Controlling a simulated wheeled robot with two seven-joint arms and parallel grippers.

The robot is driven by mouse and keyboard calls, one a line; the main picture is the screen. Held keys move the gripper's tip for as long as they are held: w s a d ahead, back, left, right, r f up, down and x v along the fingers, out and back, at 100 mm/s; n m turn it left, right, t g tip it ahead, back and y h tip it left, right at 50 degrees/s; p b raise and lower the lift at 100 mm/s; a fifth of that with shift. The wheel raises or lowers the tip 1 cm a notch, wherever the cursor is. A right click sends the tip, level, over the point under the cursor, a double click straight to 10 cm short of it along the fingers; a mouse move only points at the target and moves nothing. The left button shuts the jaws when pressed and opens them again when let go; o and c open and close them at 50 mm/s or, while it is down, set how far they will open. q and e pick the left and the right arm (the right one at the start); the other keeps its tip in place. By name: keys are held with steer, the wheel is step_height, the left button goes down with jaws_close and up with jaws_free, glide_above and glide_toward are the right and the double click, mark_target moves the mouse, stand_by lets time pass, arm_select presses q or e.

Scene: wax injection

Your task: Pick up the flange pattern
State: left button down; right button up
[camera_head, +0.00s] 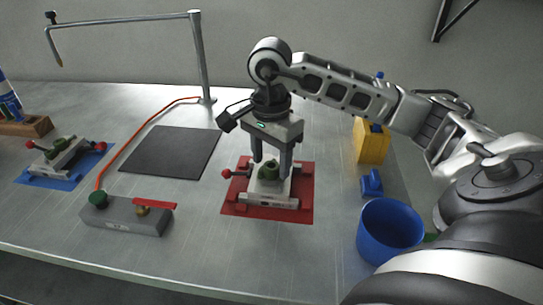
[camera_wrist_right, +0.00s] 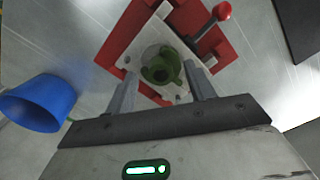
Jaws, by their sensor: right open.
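The green flange pattern (camera_head: 268,171) sits on a pale metal die (camera_head: 268,201) on the red mat (camera_head: 236,209). In the right wrist view the flange pattern (camera_wrist_right: 160,68) shows as a round green piece with a raised part, on the whitish die plate. My right gripper (camera_head: 271,167) points down over the die, with its two fingers apart on either side of the flange pattern. In the right wrist view the fingers of the right gripper (camera_wrist_right: 161,75) are open, with visible space around the green piece. I cannot tell whether either finger touches it. My left gripper is not in view.
A red-knobbed handle (camera_head: 228,173) sticks out left of the die. A blue cup (camera_head: 390,232), a blue piece (camera_head: 371,183) and a yellow block (camera_head: 372,142) are right. A grey box (camera_head: 125,217), black mat (camera_head: 172,152) and second die on a blue mat (camera_head: 62,175) are left.

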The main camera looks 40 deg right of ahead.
steer(key=shift+f, duration=0.3)
steer(key=c, duration=1)
steer(key=shift+c, duration=0.2)
steer(key=shift+r, duration=0.15)
